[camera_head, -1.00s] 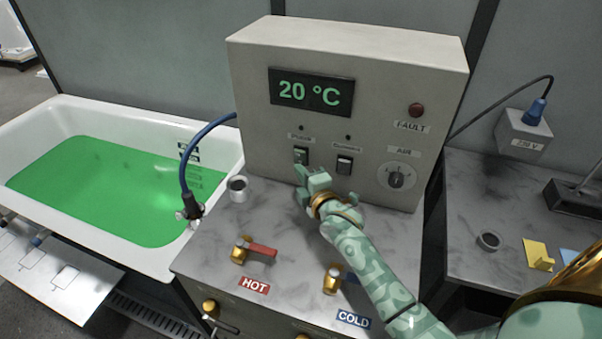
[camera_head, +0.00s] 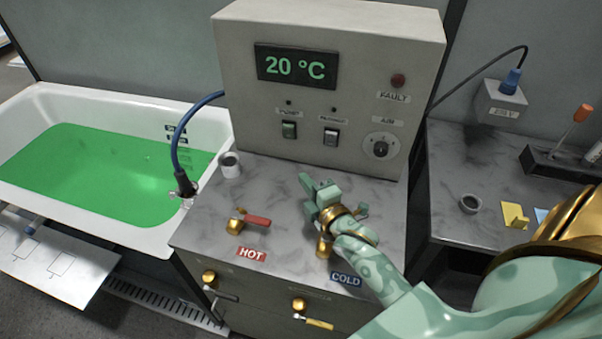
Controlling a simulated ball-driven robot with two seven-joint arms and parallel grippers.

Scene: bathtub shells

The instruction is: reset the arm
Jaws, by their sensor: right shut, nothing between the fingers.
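My right gripper (camera_head: 308,190) is shut and empty. It is above the marble counter (camera_head: 275,185), in front of the control box (camera_head: 325,80) and apart from its switches. My right arm comes in from the lower right and partly hides the cold tap (camera_head: 324,246). The control box display (camera_head: 295,67) reads 20 °C. My left gripper is not in view.
The hot tap (camera_head: 248,222) with a red lever stands left of my gripper. A white tub (camera_head: 105,95) with green liquid is at the left. A grey cup (camera_head: 231,165) stands by the box. The side counter (camera_head: 455,165) holds a dark ring (camera_head: 469,204) and a yellow piece (camera_head: 515,215).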

